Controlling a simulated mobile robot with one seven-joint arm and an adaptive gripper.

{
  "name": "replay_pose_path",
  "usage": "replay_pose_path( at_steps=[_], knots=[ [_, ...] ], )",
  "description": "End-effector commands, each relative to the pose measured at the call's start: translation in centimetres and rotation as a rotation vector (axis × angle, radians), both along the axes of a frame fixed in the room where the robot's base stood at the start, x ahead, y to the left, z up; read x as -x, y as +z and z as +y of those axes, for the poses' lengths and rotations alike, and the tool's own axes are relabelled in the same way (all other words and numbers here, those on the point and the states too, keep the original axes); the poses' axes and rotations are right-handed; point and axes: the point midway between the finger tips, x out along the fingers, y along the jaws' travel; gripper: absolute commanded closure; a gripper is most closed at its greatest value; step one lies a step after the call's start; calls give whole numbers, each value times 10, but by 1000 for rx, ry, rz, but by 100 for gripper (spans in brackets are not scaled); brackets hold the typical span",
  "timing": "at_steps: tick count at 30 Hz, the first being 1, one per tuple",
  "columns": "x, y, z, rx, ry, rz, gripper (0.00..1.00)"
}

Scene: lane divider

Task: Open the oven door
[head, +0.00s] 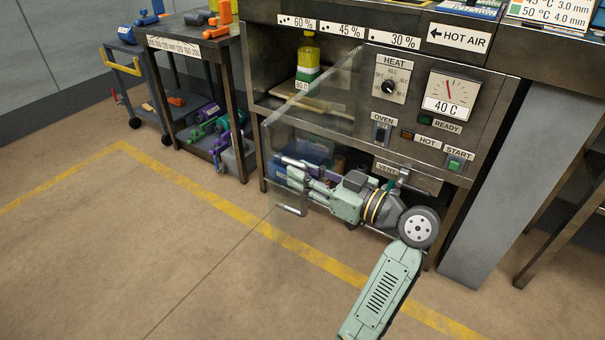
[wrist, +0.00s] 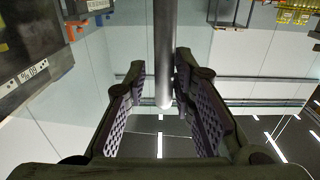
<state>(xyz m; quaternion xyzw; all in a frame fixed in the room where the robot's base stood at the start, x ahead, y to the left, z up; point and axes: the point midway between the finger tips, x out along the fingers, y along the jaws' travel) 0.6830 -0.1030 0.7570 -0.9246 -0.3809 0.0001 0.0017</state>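The oven door (head: 284,137) is a clear glass panel. It stands swung out from the front of the steel oven cabinet (head: 262,60), its top edge slanting toward me and to the left. My gripper (head: 291,174) is low at the door's outer side in the head view. In the wrist view a grey round handle bar (wrist: 164,60) runs down between the two fingers of my gripper (wrist: 160,95). The fingers are apart, with a gap visible on the bar's left side. Contact on the right is unclear. My arm hides part of the lower door.
Inside the oven a green and yellow bottle (head: 308,62) stands on a shelf. The control panel (head: 415,105) is on the right. A cart (head: 195,60) with tools stands to the left. The floor in front, with yellow tape (head: 225,206), is clear.

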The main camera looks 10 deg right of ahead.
Motion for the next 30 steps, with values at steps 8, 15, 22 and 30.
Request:
replay_pose_path(
  at_steps=[8, 15, 22, 30],
  knots=[
    [0, 0, 2, 2, 5, -1, 67],
    [3, 0, 0, 2, 6, -2, 67],
    [28, 0, -27, 2, 2, -2, 67],
    [67, 0, -67, 1, 2, -1, 67]
  ],
)
